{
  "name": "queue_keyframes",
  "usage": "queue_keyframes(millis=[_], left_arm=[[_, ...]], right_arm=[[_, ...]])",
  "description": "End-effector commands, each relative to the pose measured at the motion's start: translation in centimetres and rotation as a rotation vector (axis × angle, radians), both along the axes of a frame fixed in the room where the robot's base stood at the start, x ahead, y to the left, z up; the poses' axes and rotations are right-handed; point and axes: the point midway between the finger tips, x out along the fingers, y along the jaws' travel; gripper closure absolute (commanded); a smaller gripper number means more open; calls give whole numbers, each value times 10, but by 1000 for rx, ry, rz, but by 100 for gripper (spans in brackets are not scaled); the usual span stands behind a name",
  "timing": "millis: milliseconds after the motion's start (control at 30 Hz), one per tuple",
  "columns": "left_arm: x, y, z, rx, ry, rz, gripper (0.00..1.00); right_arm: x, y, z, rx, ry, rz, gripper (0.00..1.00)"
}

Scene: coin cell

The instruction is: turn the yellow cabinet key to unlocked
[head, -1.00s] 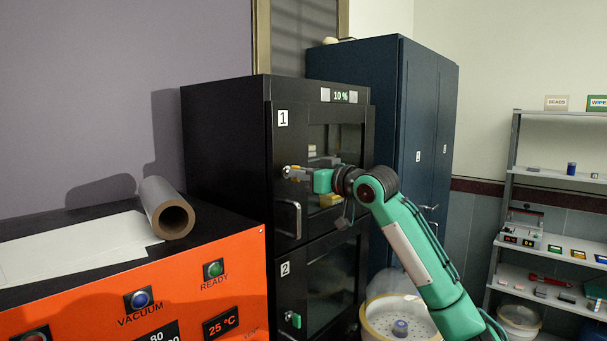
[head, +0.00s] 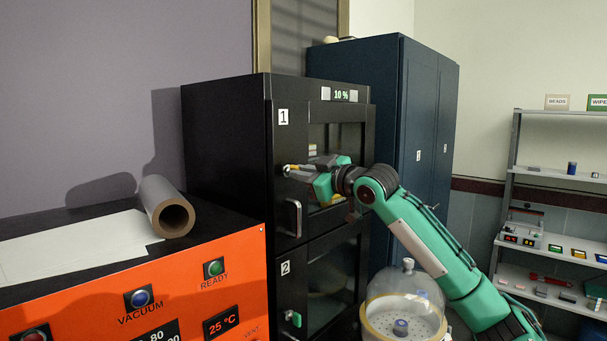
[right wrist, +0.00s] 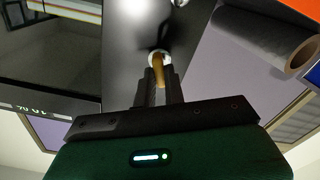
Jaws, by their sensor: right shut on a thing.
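The black cabinet (head: 225,130) stands in the middle of the head view, with door 1 above door 2. The yellow key (right wrist: 157,68) sits in a round metal lock (right wrist: 158,57) on the door in the right wrist view. My right gripper (right wrist: 160,88) is shut on the key, its two dark fingers on either side of it. In the head view my right gripper (head: 292,170) is at the lock on door 1, below the label, and its fingers largely cover the key. My left gripper is not in view.
Door 1 has a metal handle (head: 291,218) below the lock. A green key (head: 294,318) is on door 2. An orange machine (head: 160,295) with a grey roll (head: 165,207) stands at left. A glass bell jar (head: 405,295) is beside my right arm.

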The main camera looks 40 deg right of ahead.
Motion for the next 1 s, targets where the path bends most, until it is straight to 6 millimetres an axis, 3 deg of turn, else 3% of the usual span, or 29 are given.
queue_keyframes(millis=[1000], left_arm=[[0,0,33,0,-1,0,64]], right_arm=[[0,2,-1,-930,-76,2,100]])
